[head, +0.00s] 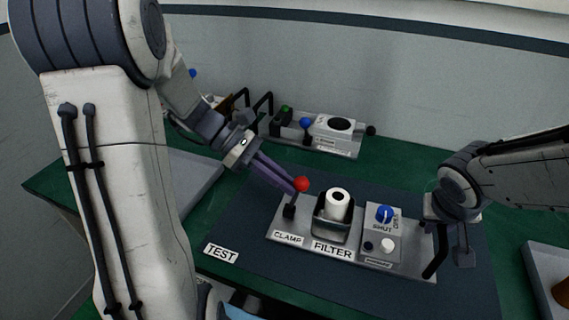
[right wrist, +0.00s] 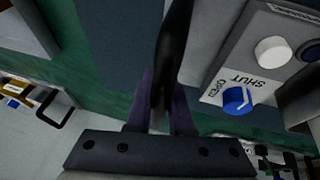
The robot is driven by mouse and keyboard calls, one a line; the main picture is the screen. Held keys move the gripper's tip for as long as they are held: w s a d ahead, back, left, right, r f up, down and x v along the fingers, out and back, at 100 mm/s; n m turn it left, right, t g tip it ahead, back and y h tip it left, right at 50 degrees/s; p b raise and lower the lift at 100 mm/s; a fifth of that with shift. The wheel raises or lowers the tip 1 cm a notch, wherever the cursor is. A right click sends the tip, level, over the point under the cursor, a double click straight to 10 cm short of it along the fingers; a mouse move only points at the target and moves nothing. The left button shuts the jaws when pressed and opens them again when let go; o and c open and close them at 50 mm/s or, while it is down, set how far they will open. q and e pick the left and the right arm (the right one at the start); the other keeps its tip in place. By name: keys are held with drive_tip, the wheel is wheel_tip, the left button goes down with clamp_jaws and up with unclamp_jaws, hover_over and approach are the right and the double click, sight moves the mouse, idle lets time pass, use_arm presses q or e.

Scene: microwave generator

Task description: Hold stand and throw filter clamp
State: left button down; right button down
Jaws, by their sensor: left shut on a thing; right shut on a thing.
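The grey stand (head: 412,262) lies on a dark mat, with labels CLAMP and FILTER on its front. A white filter (head: 338,202) stands in its dark holder. At its left end is the clamp lever, with a black base (head: 289,211) and a red ball knob (head: 303,184). My left gripper (head: 291,185) is shut at the red knob, reaching in from the upper left. My right gripper (head: 460,248) is shut on the black handle (head: 435,262) at the stand's right end; in the right wrist view the handle (right wrist: 174,50) runs between the fingers.
The stand also carries a blue SHUT/OPEN knob (head: 384,214) and a white button (head: 387,244). A TEST label (head: 221,253) lies on the mat at left. Another unit (head: 334,130) stands against the back wall. Trays (head: 548,280) sit at the table's sides. Mat in front is clear.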

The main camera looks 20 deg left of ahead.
sight(298, 185)
use_arm(q)
drive_tip(key=shift+d, duration=0.15)
drive_tip(key=shift+d, duration=0.7)
drive_tip(key=shift+d+r, duration=0.1)
drive_tip(key=shift+d, duration=0.6)
idle(0.4)
drive_tip(key=shift+a+r, duration=0.55)
drive_tip(key=shift+r, duration=0.35)
drive_tip(key=shift+a+r, duration=0.55)
drive_tip(key=shift+r, duration=0.35)
